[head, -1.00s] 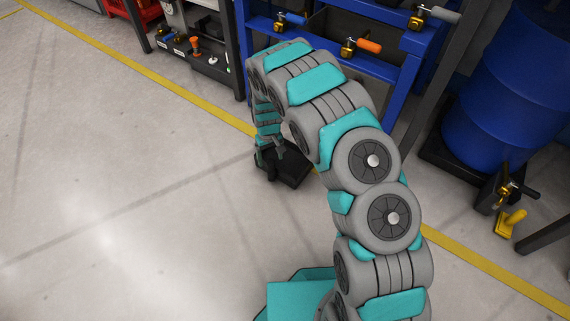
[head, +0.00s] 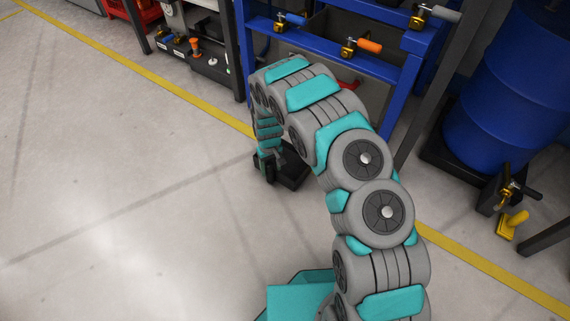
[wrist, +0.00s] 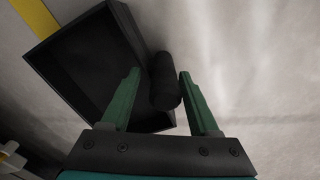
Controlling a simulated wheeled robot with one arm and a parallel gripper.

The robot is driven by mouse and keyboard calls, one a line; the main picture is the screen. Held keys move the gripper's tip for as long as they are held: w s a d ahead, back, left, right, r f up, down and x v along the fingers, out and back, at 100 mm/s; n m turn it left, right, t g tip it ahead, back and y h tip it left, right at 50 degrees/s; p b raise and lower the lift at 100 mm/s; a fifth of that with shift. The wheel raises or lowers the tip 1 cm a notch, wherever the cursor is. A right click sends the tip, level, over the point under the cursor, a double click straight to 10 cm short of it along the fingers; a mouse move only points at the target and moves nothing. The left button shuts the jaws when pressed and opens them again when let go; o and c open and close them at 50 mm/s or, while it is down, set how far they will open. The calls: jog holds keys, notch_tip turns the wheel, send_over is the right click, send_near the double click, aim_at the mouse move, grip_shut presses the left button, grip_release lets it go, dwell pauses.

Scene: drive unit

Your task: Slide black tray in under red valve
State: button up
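The black tray (head: 293,172) lies on the floor in front of the blue rack, partly hidden by my arm in the head view. In the wrist view the open-topped tray (wrist: 85,62) fills the upper left, and its thick black handle (wrist: 164,82) sticks out on the right side. My gripper (wrist: 159,72) is open, with the handle between its two green fingers; I cannot tell whether either finger touches it. A red part (head: 349,84), possibly the red valve, shows behind my arm on the rack, mostly hidden.
The blue rack (head: 330,48) carries valves with blue (head: 292,18), orange (head: 368,46) and grey (head: 444,14) handles. A yellow line (head: 170,87) crosses the floor. The left floor is clear.

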aim_at(290, 152)
jog(key=c, duration=0.8)
jog(key=shift+w+d+b, duration=0.3)
jog(key=shift+w+d, duration=0.8)
jog(key=shift+w, duration=0.3)
jog(key=shift+w+d+b, duration=0.3)
jog(key=shift+w+d, duration=0.75)
jog(key=shift+w, duration=0.3)
grip_shut()
jog(key=shift+w+d, duration=0.1)
jog(key=shift+w, duration=0.05)
jog(key=shift+w+d+b, duration=0.15)
jog(key=shift+w+d, duration=0.2)
jog(key=shift+w, duration=0.35)
jog(key=shift+w+d+b, duration=0.15)
jog(key=shift+w+d, duration=0.15)
jog(key=shift+w, duration=0.4)
jog(key=shift+w+d+f, duration=0.1)
jog(key=shift+w+d, duration=0.3)
jog(key=shift+w, duration=0.15)
jog(key=shift+w+d, duration=0.25)
jog(key=shift+w, duration=0.25)
jog(key=shift+w+d, duration=0.25)
jog(key=shift+w, duration=0.25)
